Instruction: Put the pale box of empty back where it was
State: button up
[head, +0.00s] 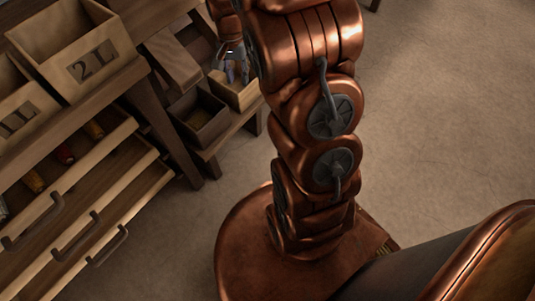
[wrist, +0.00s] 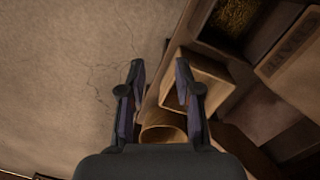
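A pale open-topped box (head: 240,97) stands on a low shelf beside a darker box and looks empty. It also shows in the wrist view (wrist: 212,70), up against the right finger. My gripper (head: 236,74) is at this box from above, its fingers near the box's opening. In the wrist view my gripper (wrist: 160,68) has its fingers wide apart, the left one over the floor and the right one over the box. I cannot tell whether the fingers touch the box. My arm hides part of this area in the head view.
A dark box (head: 199,121) with grainy contents adjoins the pale box. A tan block-like box (head: 173,60) lies behind. A round tan thing (wrist: 164,132) shows low between my fingers. Floor at right is clear.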

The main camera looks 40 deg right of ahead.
jog(key=s+a+r+n+g, duration=0.1)
jog(key=s+a+r+n, duration=0.2)
jog(key=s, duration=0.7)
jog(key=s+a+r+n+g, duration=0.1)
jog(key=s+a+r+n, duration=0.2)
jog(key=s, duration=0.7)
jog(key=s+a+r+n, duration=0.3)
jog(key=s+a, duration=0.3)
jog(key=s, duration=0.4)
jog(key=shift+a+n+g, duration=0.35)
jog(key=shift+n+g, duration=0.05)
jog(key=shift+n, duration=0.5)
jog(key=shift+r, duration=0.1)
